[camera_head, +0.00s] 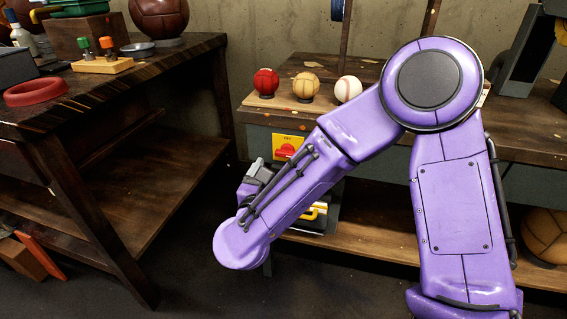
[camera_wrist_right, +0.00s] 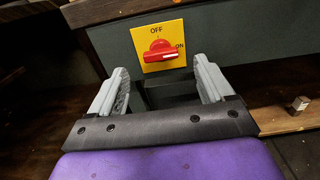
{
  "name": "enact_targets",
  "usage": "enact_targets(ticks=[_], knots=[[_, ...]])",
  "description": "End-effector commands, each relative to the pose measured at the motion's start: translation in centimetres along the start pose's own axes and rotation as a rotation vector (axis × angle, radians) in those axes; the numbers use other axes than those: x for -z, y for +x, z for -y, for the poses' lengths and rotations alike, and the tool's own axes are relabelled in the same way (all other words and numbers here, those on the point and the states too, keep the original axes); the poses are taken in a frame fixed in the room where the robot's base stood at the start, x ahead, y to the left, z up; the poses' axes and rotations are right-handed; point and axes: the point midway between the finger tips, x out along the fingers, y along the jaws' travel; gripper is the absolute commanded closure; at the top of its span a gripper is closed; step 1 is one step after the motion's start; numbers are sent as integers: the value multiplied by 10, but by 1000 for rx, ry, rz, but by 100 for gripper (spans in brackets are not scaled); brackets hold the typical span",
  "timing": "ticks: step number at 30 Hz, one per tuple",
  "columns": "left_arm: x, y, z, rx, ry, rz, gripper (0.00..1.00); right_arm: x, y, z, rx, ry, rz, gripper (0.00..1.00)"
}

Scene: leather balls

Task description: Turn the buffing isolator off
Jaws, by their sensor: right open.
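The buffing isolator is a yellow plate (camera_wrist_right: 169,31) with a red rotary handle (camera_wrist_right: 160,51), fixed to the dark front panel under the bench top. The plate reads OFF at the top and ON at the right; the handle lies about level, pointing toward ON. In the head view the isolator (camera_head: 287,147) shows just above my right forearm. My right gripper (camera_wrist_right: 160,82) is open and empty, its two grey fingers apart, just below and in front of the handle, not touching it. In the head view the right gripper (camera_head: 257,172) is partly hidden by my purple arm. My left gripper is not in view.
Red, tan and white balls (camera_head: 303,86) stand on a wooden board on the bench above the isolator. A dark wooden table (camera_head: 110,95) with a red ring (camera_head: 36,91) stands at left. A lower shelf (camera_head: 375,243) runs below the panel. A small metal block (camera_wrist_right: 299,104) sits right.

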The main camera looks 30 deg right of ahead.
Motion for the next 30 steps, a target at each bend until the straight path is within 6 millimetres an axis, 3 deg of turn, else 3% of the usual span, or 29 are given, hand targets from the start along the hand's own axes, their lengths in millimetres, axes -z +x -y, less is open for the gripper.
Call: enact_targets(ticks=[3,9,19,24,30], knots=[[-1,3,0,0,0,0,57,1,28,1,4,1,-1,19],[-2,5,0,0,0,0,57,1,58,0,1,-3,-1,19],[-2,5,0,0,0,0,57,1,64,0,-2,-6,0,19],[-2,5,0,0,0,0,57,1,64,0,-2,-6,0,74],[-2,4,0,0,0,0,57,1,64,0,-2,-12,0,75]])
